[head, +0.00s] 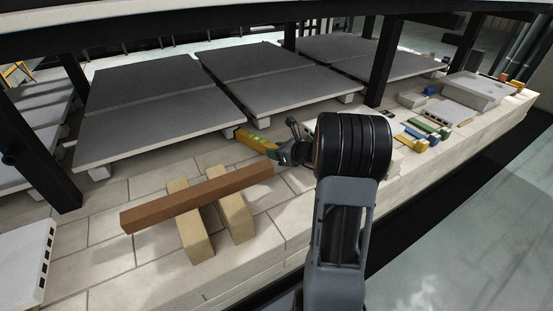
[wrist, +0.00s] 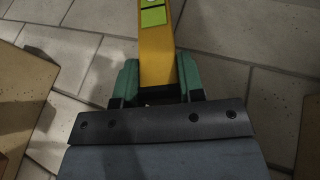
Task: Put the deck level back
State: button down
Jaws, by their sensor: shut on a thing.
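The yellow deck level (head: 254,141), with a bright green vial patch, is in the middle of the head view, above or on the pale block deck (head: 105,232). My gripper (head: 282,152) is shut on it at its right end. In the wrist view the level (wrist: 155,48) runs away from between the green fingers of my gripper (wrist: 158,82). Its far end is out of that view. I cannot tell whether the level touches the deck.
A brown bar (head: 190,200) lies across two tan blocks (head: 238,217) just left of my gripper. Grey slabs (head: 150,125) rest on low supports behind. Dark posts (head: 384,62) stand on the deck. Coloured pieces (head: 430,130) and a perforated slab (head: 447,112) lie at right.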

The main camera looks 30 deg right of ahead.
jog(key=shift+f+b, duration=0.3)
jog(key=shift+f, duration=0.9)
jog(key=shift+f, duration=0.1)
jog(key=shift+f, duration=0.15)
jog(key=c, duration=0.7)
grip_release()
jog(key=shift+c, duration=0.2)
